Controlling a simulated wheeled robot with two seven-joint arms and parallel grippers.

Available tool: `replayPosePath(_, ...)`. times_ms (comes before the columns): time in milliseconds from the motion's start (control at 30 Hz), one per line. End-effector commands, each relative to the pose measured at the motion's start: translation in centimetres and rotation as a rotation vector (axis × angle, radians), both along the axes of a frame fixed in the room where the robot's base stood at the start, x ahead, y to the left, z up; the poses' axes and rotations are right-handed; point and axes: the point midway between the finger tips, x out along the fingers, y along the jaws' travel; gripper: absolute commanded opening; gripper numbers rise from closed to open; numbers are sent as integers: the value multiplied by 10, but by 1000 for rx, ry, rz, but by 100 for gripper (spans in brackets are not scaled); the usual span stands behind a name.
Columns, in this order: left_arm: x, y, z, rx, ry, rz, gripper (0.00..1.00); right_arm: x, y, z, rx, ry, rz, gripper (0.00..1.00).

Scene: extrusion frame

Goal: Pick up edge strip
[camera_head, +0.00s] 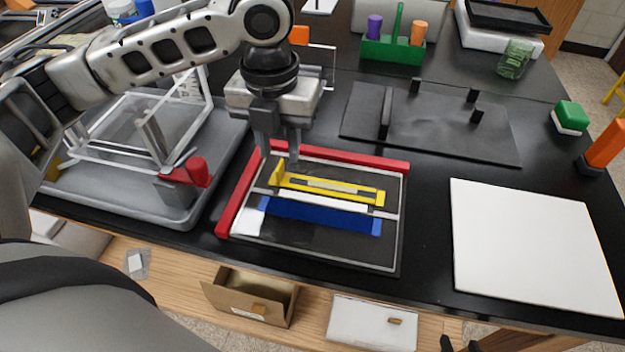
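Red edge strips run along the back (350,158) and left side (240,203) of a dark, pale-rimmed board (320,243) on the black bench. Inside lie a yellow strip piece (345,194), a white strip (330,203) and a blue strip (320,214). Which one is the task's edge strip cannot be told for sure. My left gripper (279,153) points down over the board's back-left corner, its fingers apart. The fingers partly hide the corner of the red strips; nothing is clearly held between them. My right gripper is out of view.
A grey tray (210,200) with a clear frame stands left of the board. A black plate with upright pegs (430,135) lies behind right, and a white panel (530,250) at right. A green holder (393,50) stands at the back. An open cardboard box (250,297) sits below the bench's front edge.

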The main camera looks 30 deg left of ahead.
Motion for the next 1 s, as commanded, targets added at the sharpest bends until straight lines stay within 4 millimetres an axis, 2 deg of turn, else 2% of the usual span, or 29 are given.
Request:
replayPosePath(33, 0, 2, -10, 2, 6, 2, 31, 0, 0, 0, 0, 0, 0, 36)
replayPosePath(200, 0, 3, -34, 1, 4, 1, 31, 0, 0, -1, 0, -1, 0, 36)
replayPosePath(533, 1, 3, -40, 1, 0, 0, 31, 0, 0, -1, 1, -1, 1, 36)
replayPosePath(633, 1, 3, -40, 1, 0, 0, 3, 0, 0, -1, 1, -1, 1, 36)
replayPosePath(667, 1, 3, -40, 1, 0, 0, 0, 0, 0, -1, 1, -1, 1, 36)
replayPosePath(1000, 1, 3, -39, 1, 0, 0, 0, 0, 0, -1, 0, 0, 0, 36)
